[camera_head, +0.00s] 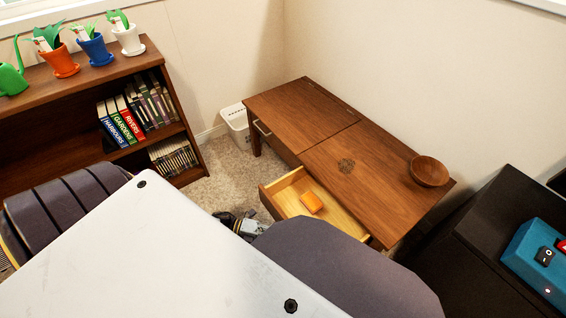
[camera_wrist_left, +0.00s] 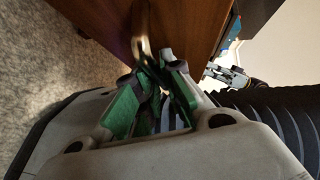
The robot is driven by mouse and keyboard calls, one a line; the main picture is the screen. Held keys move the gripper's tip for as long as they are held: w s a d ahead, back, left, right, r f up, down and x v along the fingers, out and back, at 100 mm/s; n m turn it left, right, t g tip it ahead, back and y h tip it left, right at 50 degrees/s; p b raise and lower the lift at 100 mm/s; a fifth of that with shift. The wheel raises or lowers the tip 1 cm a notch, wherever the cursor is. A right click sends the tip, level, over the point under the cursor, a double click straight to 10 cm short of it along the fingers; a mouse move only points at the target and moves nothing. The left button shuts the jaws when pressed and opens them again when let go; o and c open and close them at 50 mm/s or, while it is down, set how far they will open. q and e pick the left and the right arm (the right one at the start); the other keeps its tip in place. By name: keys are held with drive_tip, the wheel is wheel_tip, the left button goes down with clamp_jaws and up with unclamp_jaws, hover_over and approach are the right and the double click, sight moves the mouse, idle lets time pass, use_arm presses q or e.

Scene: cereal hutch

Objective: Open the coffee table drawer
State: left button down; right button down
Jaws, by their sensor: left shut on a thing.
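The wooden coffee table (camera_head: 330,172) stands against the wall in the head view. Its near drawer (camera_head: 291,190) is pulled out, showing a pale interior with an orange object (camera_head: 312,202) in it. My left gripper (camera_head: 247,226) is at the open drawer's front, partly hidden by my arm. In the left wrist view its green-padded fingers (camera_wrist_left: 163,88) are shut on the drawer handle (camera_wrist_left: 146,48). A grey mechanism (camera_wrist_left: 228,76), apparently my right gripper, shows small at the right.
A wooden bowl (camera_head: 429,171) sits on the table's right end. A bookshelf (camera_head: 75,84) with books and pots stands at left, a white basket (camera_head: 238,122) behind. A black cabinet (camera_head: 500,225) is at right. Carpet (camera_head: 228,170) lies clear between shelf and table.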

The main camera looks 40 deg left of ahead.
idle(0.3)
use_arm(q)
drive_tip(key=c, duration=1.5)
unclamp_jaws()
drive_tip(key=shift+a, duration=0.1)
drive_tip(key=shift+v, duration=6)
